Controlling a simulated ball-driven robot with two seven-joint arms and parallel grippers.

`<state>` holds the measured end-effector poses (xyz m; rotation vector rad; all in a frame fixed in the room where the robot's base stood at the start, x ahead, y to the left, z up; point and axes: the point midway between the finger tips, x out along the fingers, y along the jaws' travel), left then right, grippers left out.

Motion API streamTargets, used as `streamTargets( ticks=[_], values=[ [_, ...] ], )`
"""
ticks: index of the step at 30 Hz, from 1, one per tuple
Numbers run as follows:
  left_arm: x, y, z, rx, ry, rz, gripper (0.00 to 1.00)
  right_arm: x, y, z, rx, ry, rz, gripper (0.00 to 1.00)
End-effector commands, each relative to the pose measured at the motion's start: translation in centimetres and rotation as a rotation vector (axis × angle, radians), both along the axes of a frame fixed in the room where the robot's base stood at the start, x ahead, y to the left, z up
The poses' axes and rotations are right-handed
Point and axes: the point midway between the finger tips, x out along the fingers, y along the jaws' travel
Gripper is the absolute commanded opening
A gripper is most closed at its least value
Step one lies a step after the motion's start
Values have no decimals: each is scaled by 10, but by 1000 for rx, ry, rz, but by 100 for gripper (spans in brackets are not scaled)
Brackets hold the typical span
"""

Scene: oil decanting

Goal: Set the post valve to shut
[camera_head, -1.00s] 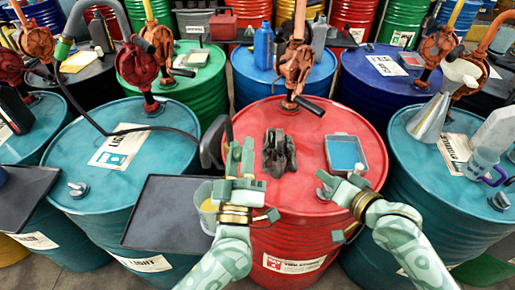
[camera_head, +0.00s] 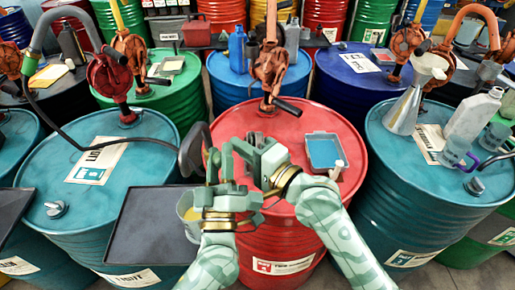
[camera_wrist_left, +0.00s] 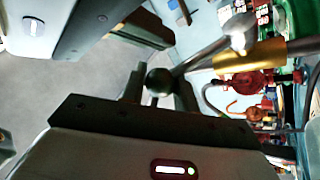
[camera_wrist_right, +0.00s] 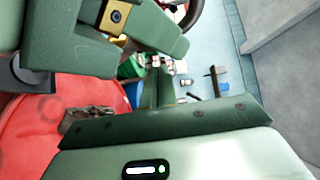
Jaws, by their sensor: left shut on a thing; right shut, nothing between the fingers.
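In the left wrist view, a dark ball knob (camera_wrist_left: 158,82) sits between the closed fingers of my left gripper. A steel lever (camera_wrist_left: 205,52) runs from it up to a brass pipe-like part (camera_wrist_left: 250,55), which looks like the post valve. In the head view, my left gripper (camera_head: 220,160) is over the left front of the red drum and hides the valve. My right gripper (camera_head: 245,152) is shut and empty, close beside the left one. Its closed fingers show in the right wrist view (camera_wrist_right: 158,88). The valve's setting cannot be read.
The red drum (camera_head: 325,115) carries a blue-filled tray (camera_head: 325,150) and a rust-coloured pump (camera_head: 270,70). A dark round thing (camera_head: 194,150), a black tray (camera_head: 150,235) and a cup (camera_head: 188,212) are left of my grippers. Teal drums flank both sides.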

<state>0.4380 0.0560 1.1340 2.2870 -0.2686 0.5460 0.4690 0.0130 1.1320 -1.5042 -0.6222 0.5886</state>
Motion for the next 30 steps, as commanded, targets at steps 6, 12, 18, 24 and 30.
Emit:
streamTargets(
  ticks=[6, 12, 18, 24, 30],
  values=[
    [0, 1, -1, 0, 3, 2, 0, -18, 8, 0, 1, -1, -1, 0],
    [0, 1, -1, 0, 1, 2, 0, -20, 9, 0, 0, -1, -1, 0],
    [0, 1, -1, 0, 1, 2, 0, -21, 9, -1, -1, -7, -1, 0],
    [1, 1, -1, 0, 1, 2, 0, -32, 15, -3, -18, -58, 1, 0],
    [1, 0, -1, 2, 1, 1, 41, -34, 16, -4, -17, -56, 6, 0]
  ],
)
